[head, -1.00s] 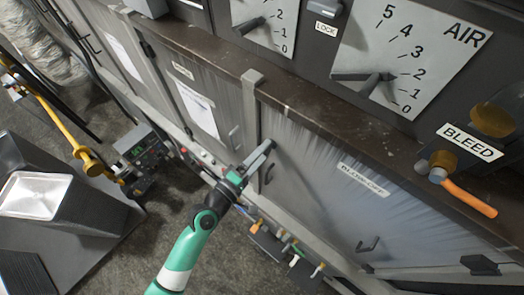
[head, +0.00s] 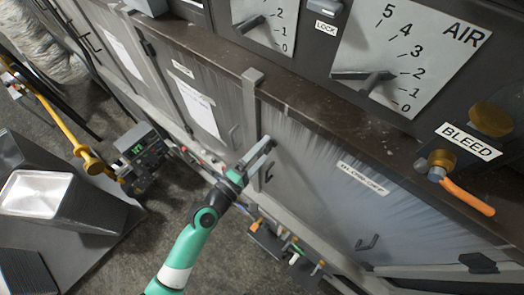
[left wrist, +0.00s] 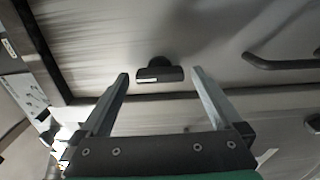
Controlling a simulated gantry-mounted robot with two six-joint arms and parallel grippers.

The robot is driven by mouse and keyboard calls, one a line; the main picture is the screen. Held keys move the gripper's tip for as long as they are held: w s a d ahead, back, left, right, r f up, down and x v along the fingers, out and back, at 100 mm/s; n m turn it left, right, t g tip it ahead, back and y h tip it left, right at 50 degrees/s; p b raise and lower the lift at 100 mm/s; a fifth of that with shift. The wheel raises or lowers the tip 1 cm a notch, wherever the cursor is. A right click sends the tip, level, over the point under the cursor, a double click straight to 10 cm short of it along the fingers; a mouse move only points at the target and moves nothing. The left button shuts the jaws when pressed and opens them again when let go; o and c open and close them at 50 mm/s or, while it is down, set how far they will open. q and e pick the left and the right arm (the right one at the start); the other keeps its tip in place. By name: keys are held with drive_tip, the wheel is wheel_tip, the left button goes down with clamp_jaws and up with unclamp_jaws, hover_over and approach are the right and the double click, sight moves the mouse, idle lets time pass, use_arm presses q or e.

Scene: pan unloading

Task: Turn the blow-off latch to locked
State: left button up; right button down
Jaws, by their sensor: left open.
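The blow-off latch shows in the left wrist view as a short dark bar (left wrist: 160,74) on a round base, mounted on a grey panel. The bar lies crosswise in that picture. My left gripper (left wrist: 160,84) is open, its two fingers standing to either side of the latch, with a gap on both sides. In the head view my left gripper (head: 262,149) is at the left part of the grey door with the worn white label (head: 363,178). The latch cannot be made out clearly there. My right gripper is not in view.
A dark handle (head: 368,243) sits on the door's lower part; a dark curved bar (left wrist: 290,62) shows right of the latch in the wrist view. A brown ledge (head: 310,108) runs above the door. An orange BLEED lever (head: 468,197) sticks out at the right.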

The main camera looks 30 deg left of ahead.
use_arm(q)
drive_tip(key=b+v, duration=0.2)
drive_tip(key=v, duration=0.9)
drive_tip(key=shift+s, duration=0.3)
